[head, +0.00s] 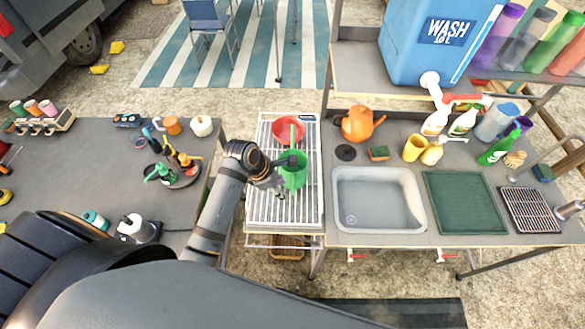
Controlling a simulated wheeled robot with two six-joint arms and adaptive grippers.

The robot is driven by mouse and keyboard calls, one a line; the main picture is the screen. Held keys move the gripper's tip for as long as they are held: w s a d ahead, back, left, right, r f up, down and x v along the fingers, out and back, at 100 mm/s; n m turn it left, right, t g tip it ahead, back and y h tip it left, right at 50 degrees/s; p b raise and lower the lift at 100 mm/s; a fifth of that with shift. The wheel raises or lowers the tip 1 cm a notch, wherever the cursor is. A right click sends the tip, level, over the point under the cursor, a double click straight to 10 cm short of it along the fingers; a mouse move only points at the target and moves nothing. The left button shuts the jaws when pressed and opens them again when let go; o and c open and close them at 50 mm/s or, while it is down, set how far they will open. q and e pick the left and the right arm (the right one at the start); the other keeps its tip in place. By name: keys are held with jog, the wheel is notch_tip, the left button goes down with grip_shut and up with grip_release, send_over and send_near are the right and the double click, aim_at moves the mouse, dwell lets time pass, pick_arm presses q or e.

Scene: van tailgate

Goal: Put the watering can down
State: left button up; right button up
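A green watering can (294,175) is over the white slatted rack (257,209) in the middle of the head view, with a thin green part rising from its far side. My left gripper (284,172) reaches in from the left and its dark fingers are at the can's left side, shut on it. The fingers hide part of the can. Whether its base touches the slats cannot be told from above. My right gripper is not in view.
An orange kettle (359,123) and a grey sink basin (379,199) are on the counter to the right. The left table holds a round tray (190,178) with spray bottles. The rack's near part is clear.

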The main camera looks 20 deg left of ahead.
pick_arm(q)
jog(key=w+f, duration=0.1)
jog(key=d+f+p, duration=0.1)
jog(key=w+f, duration=0.1)
jog(key=shift+w+d+f+p, duration=0.3)
jog(key=shift+w+f+p, duration=0.05)
jog(key=shift+p, duration=0.05)
jog(key=x, duration=0.2)
jog(key=shift+s+d+f, duration=0.15)
jog(key=shift+f, duration=0.2)
grip_shut()
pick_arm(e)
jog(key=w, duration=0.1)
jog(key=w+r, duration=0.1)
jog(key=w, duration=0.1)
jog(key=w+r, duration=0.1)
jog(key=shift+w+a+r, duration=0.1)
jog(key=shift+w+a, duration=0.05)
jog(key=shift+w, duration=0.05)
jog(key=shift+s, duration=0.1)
